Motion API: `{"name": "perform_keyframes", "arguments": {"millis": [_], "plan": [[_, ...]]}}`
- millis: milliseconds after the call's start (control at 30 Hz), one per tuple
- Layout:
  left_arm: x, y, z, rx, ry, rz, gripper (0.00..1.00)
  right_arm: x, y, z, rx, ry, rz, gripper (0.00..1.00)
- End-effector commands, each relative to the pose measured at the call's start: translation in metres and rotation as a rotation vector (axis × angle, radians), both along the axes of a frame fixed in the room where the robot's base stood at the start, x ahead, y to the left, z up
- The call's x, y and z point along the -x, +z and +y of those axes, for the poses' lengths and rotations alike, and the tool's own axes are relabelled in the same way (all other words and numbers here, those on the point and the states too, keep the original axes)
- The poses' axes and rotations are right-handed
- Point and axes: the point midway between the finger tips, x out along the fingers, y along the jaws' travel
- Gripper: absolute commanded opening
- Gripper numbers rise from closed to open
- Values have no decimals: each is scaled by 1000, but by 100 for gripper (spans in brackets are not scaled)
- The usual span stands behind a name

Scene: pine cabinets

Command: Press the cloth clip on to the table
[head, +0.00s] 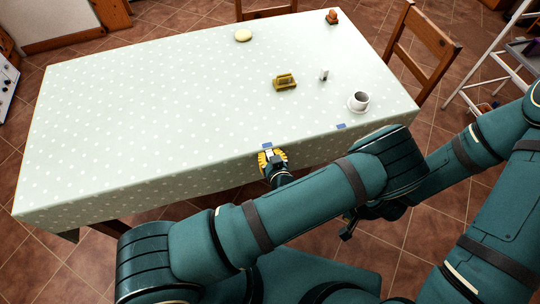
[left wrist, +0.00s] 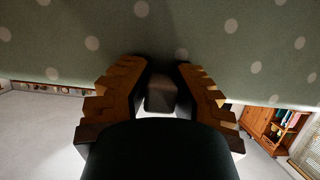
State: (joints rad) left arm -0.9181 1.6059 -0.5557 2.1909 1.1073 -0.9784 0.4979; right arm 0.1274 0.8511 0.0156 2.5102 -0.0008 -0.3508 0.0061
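The cloth clip (head: 267,146) is a small piece with a blue top at the near edge of the table (head: 130,130), over the green dotted cloth. My left gripper (head: 271,156), with yellow fingers, is at the table edge around the clip. In the left wrist view, its two toothed fingers (left wrist: 162,75) stand on either side of a grey block (left wrist: 160,97), seemingly the clip's body, with the hanging cloth (left wrist: 230,45) just beyond. Whether the clip is fully seated is hidden. My right arm comes in from the right; its gripper is mostly hidden behind my left arm.
A second blue clip (head: 341,126) is on the near edge further right. A cup (head: 360,99) on a saucer, a small white item (head: 324,74), a yellow holder (head: 285,82) and a pale round object (head: 243,35) stand on the table. A chair (head: 424,50) is at the right end.

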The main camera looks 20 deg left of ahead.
Motion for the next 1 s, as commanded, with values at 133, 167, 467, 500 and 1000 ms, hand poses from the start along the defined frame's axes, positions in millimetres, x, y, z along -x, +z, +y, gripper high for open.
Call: {"name": "perform_keyframes", "arguments": {"millis": [133,167,467,500,1000], "plan": [[-4,4,2,-4,2,-16,49,0,0,0,0,0,0,47],[-4,4,2,-4,2,-16,49,0,0,0,0,0,0,47],[0,6,0,-4,3,-14,49,0,0,0,0,0,0,47],[2,7,-3,-3,2,-14,49,0,0,0,0,0,0,47],[55,29,-39,0,-2,-7,49,0,0,0,0,0,0,47]]}}
